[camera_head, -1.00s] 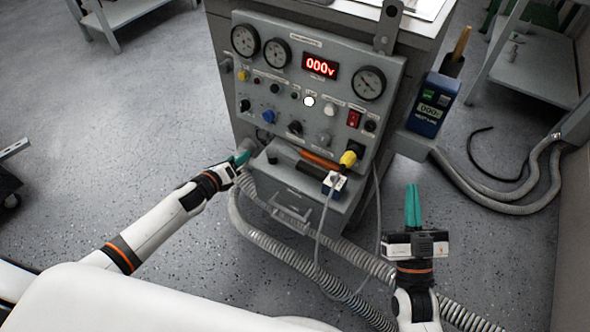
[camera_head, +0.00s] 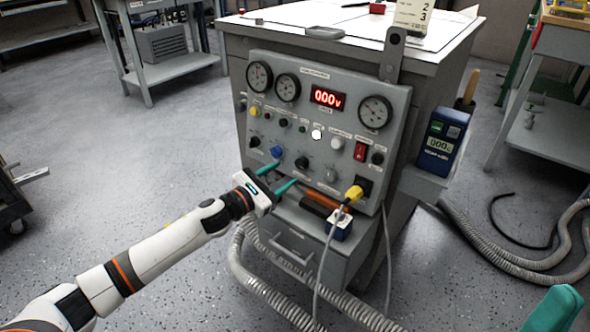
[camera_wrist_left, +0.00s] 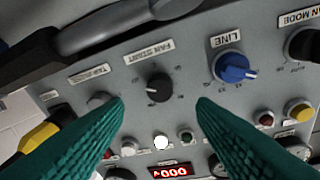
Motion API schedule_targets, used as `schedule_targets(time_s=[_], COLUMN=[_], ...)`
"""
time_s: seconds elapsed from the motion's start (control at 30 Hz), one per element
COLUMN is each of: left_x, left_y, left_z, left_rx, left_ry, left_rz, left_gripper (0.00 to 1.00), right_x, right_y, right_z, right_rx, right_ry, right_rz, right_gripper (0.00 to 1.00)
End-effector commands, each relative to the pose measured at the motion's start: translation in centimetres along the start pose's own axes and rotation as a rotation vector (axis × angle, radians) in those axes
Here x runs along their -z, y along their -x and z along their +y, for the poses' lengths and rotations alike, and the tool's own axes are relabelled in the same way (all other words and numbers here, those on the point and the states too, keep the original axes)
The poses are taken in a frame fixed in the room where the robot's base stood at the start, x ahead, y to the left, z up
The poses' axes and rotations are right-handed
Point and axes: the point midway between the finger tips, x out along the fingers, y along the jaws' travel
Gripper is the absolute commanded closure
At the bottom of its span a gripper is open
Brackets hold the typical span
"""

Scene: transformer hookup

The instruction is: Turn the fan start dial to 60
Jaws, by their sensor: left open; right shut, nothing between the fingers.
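The fan start dial (camera_wrist_left: 158,88) is a black knob under a "FAN START" label in the upside-down left wrist view. Its white mark points to picture left; the scale numbers are too small to read. In the head view the dial (camera_head: 302,163) sits in the panel's lower knob row, right of the blue line knob (camera_head: 277,151). My left gripper (camera_head: 278,174) is open and empty in front of the panel, its teal fingers (camera_wrist_left: 160,104) on either side of the dial in the picture, apparently short of it. My right gripper (camera_head: 553,310) shows only teal fingers at the bottom right corner, shut and empty.
The grey tap knob (camera_head: 330,175) is beside the dial. The display (camera_head: 327,98) reads 000V.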

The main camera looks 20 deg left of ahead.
Motion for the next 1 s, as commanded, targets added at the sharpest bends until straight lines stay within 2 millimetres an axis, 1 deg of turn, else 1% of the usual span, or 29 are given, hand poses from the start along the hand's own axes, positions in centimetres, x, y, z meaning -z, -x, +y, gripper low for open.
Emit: schedule_targets(time_s=[0.03, 0.1, 0.3, 0.47, 0.73, 0.77, 1.0], left_x=[-0.1, -0.1, -0.1, -0.1, -0.1, -0.1, -0.1], left_y=[-1.1, -2.3, -4.8, -5.6, -5.7, -5.7, -5.7], left_z=[-0.1, 0.0, -0.1, 0.0, 0.0, 0.0, 0.0], left_rx=[0.002, 0.001, 0.002, 0.001, 0.001, 0.001, 0.001], left_ry=[0.001, 0.002, 0.002, 0.002, 0.002, 0.002, 0.002], left_rz=[0.003, 0.003, 0.0, -0.001, -0.001, -0.001, -0.001], left_gripper=[0.48, 0.48, 0.48, 0.48, 0.48, 0.5, 0.89], right_x=[0.1, 0.1, 0.3, 0.4, 0.4, 0.4, 0.4], right_y=[0.4, 0.6, 0.9, 0.9, 0.8, 0.8, 0.8], right_z=[0.0, 0.0, 0.0, 0.0, 0.0, 0.0, 0.0], right_rx=[0.0, 0.0, -0.003, -0.006, -0.006, -0.005, -0.005], right_ry=[0.0, 0.0, 0.001, 0.001, 0.001, 0.001, 0.001], right_rz=[0.001, 0.001, -0.004, -0.008, -0.007, -0.007, -0.008], right_gripper=[1.0, 1.0, 1.0, 1.0, 1.0, 1.0, 1.0])
